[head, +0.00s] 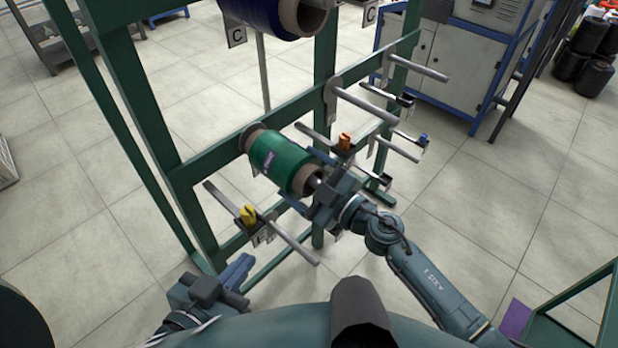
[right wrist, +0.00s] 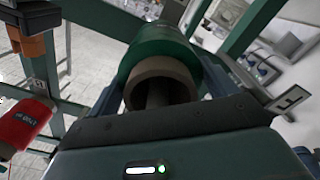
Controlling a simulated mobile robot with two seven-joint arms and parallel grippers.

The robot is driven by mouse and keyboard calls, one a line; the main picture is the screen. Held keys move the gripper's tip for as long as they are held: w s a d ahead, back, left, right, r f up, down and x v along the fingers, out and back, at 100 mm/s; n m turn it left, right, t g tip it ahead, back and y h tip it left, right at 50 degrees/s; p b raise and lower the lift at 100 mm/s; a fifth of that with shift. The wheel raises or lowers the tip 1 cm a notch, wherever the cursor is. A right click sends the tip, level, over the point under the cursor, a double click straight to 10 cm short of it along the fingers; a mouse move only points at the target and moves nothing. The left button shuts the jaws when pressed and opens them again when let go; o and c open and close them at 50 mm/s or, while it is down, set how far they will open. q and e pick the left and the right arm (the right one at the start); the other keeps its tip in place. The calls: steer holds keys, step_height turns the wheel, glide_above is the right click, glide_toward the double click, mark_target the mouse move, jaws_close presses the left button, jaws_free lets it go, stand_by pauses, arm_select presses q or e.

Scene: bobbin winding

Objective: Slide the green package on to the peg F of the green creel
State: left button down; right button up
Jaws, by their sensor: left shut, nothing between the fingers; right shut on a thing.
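The green package (head: 280,160), green yarn on a brown tube, lies along a peg position of the green creel (head: 190,172). Its far end is at the creel's crossbar. A light peg tip seems to show in the tube's near end. My right gripper (head: 322,196) is shut on the package's near end. In the right wrist view its fingers flank the green package (right wrist: 160,50), and a dark rod shows inside the tube. A plate marked F (right wrist: 289,98) is just right of the package. My left gripper (head: 238,270) is shut and empty, low and left of the package.
Bare pegs (head: 365,104) stick out to the right. A yellow clip (head: 249,214) and an orange clip (head: 344,142) sit on lower rods. A red object (right wrist: 28,122) is left in the wrist view.

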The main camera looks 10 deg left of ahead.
arm_select(q)
steer(key=shift+f+b, duration=0.3)
arm_select(e)
steer(key=shift+f, duration=0.45)
stand_by(0.5)
steer(key=o, duration=1.4)
steer(key=shift+c, duration=0.2)
steer(key=shift+f, duration=0.1)
arm_select(q)
step_height(320, 180, down, 10)
steer(key=w+d+g, duration=0.1)
steer(key=d+g, duration=0.1)
steer(key=shift+r+m+g, duration=0.2)
steer(key=shift+m+g, duration=0.1)
steer(key=shift+g, duration=0.1)
arm_select(e)
steer(key=v, duration=1.3)
